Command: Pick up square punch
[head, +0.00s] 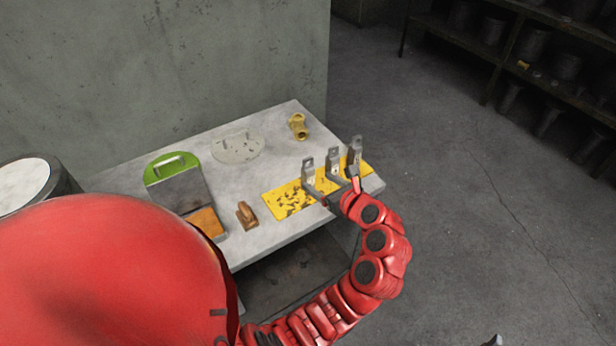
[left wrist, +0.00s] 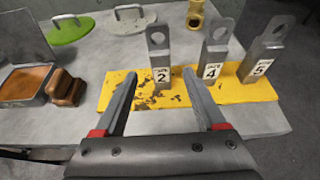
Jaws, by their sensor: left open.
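Three upright grey metal tools with holed tops stand in a row on a yellow, worn plate (head: 284,201) at the table's right end. My left gripper (left wrist: 160,76) is open and empty. Its fingers point at the tool labelled 2, which shows between the fingertips, seemingly a little beyond them. In the head view the gripper (head: 322,190) is at the plate's front edge.
On the grey table (head: 255,240) are a brown wooden block (head: 247,215), a tray with orange-brown content (head: 206,222), a green lid (head: 165,163), a grey lid (head: 237,147) and a brass fitting (head: 298,126). A small grey tip at the head view's bottom edge is unclear.

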